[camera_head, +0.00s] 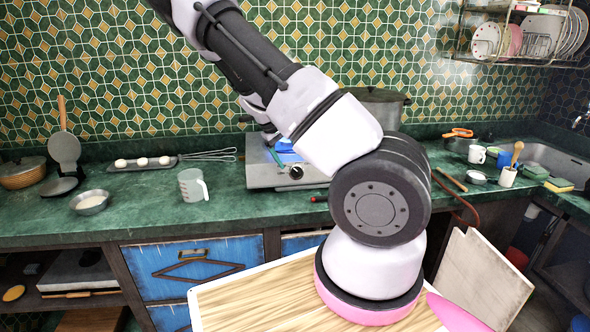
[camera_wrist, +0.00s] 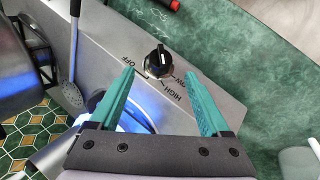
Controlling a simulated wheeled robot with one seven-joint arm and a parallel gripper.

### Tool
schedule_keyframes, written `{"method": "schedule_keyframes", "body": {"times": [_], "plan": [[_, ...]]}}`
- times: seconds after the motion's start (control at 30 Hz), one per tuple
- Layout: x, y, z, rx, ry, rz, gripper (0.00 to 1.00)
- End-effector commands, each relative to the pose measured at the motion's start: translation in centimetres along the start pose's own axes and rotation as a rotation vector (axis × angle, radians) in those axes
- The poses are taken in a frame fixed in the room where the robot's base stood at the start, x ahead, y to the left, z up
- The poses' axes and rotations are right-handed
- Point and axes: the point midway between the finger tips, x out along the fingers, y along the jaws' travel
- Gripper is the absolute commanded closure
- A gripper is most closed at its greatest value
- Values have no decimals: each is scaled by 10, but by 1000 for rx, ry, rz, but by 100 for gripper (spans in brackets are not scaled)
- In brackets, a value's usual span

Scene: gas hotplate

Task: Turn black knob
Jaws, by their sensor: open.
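The black knob (camera_wrist: 158,62) sits on the grey front panel of the hotplate (camera_wrist: 112,35), with the words OFF, HIGH and LOW printed around it. In the wrist view my gripper (camera_wrist: 160,85) is open, one teal finger on each side below the knob. The fingertips point toward the knob, and it lies just beyond them, roughly centred in the gap. I cannot tell whether a finger touches it. In the head view the knob (camera_head: 297,172) shows small on the hotplate (camera_head: 262,176), while my arm hides the hotplate's right part.
A blue flame glows on the burner behind my fingers. A slotted spoon (camera_wrist: 72,90) lies beside it, and a large pot (camera_head: 385,108) stands at the back. A measuring cup (camera_head: 193,185) stands left of the hotplate. A red-ended item (camera_wrist: 172,4) lies on the green counter.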

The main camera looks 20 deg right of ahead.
Motion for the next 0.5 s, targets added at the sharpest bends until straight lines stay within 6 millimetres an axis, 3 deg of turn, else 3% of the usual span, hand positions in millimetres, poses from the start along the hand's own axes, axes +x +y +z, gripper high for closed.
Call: {"method": "schedule_keyframes", "body": {"times": [0.2, 0.5], "plan": [[41, 1, 1, 1, -2, 1, 19], [62, 0, 0, 0, 0, -1, 19]]}}
